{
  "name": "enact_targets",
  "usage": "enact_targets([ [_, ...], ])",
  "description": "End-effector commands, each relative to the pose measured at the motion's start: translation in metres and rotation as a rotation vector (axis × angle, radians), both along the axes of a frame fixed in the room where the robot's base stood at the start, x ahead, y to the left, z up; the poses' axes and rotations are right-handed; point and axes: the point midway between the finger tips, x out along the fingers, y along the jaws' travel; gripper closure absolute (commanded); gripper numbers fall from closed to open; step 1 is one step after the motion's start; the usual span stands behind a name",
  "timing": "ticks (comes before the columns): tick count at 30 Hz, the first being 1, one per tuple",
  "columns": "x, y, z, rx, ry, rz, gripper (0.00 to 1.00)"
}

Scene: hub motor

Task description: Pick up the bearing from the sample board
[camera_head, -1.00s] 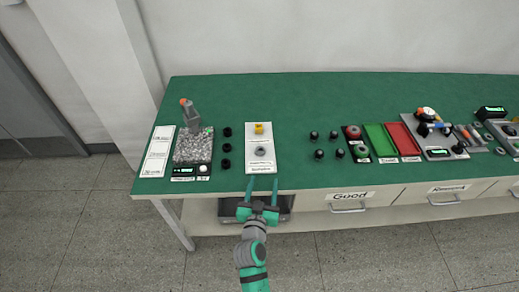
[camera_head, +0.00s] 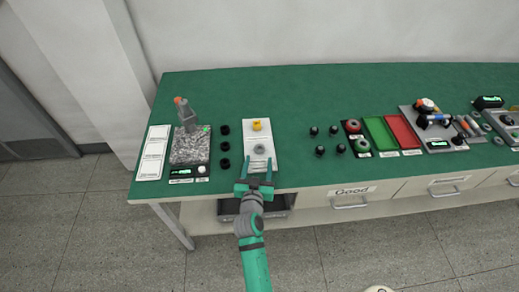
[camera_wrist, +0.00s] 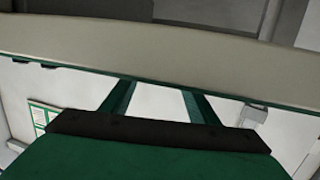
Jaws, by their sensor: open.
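The sample board (camera_head: 258,133) is a white panel lying on the green bench top, left of the middle. A yellow part (camera_head: 257,125) sits on its far half. The bearing (camera_head: 259,149) is a small grey ring on its near half. My gripper (camera_head: 257,160) is open, with its two green fingers pointing away from me over the near end of the board, just short of the bearing. The fingers seem empty. In the wrist view my gripper (camera_wrist: 158,95) shows both fingers apart; the board and bearing are not in that view.
Several black round parts (camera_head: 224,146) stand left of the board, with a grey granite stand (camera_head: 190,146) beyond them. More dark parts (camera_head: 319,151) stand to the right, then a green tray (camera_head: 380,134) and a red tray (camera_head: 403,134). The bench's far side is clear.

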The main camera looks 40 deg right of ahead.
Motion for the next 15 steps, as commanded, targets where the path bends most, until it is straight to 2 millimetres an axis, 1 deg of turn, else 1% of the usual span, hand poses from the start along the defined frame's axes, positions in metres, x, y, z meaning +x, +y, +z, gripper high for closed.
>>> enact_targets([
  [4,0.013,-0.008,0.001,-0.001,-0.002,0.004,0.45],
  [9,0.030,-0.024,-0.001,0.001,-0.001,0.005,0.45],
  [15,0.039,-0.032,-0.003,0.000,0.000,0.005,0.45],
])
